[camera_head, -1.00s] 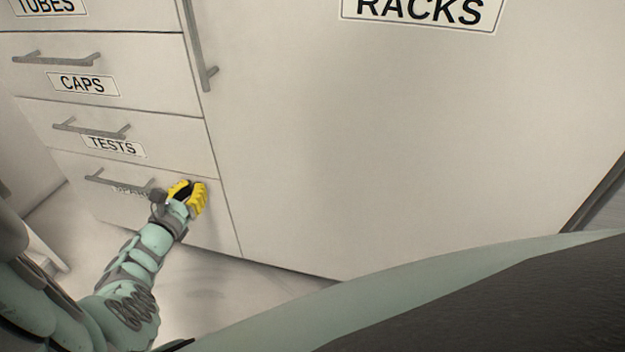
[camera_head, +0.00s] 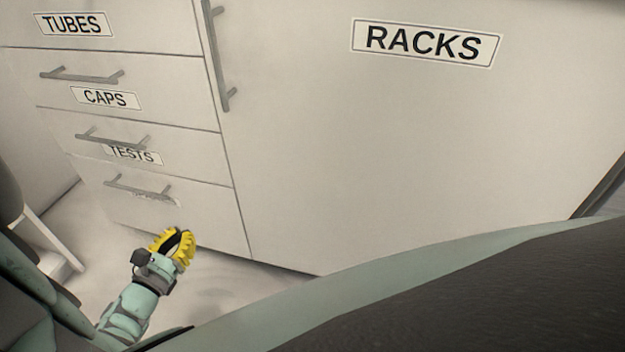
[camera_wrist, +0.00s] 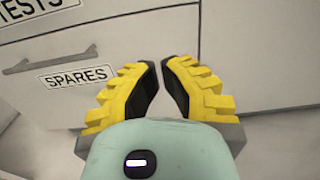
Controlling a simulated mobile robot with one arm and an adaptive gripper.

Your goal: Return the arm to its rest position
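My gripper (camera_head: 175,241) has yellow ridged fingers with dark inner pads and is in front of the lower drawers in the head view. In the wrist view my gripper (camera_wrist: 161,75) shows its two fingers with a narrow gap at the tips and nothing between them. The bottom drawer, labelled SPARES (camera_wrist: 76,77), lies beyond the fingers, and its handle (camera_wrist: 48,60) is to their left. The fingers appear apart from the drawer front. My arm comes in from the lower left of the head view.
Drawers labelled TUBES (camera_head: 74,24), CAPS (camera_head: 106,97) and TESTS (camera_head: 133,155) stand above, all appearing closed, with protruding bar handles. A large RACKS door (camera_head: 400,140) is to the right. Pale floor (camera_head: 225,285) lies below the cabinet. A white piece (camera_head: 52,262) stands at the left.

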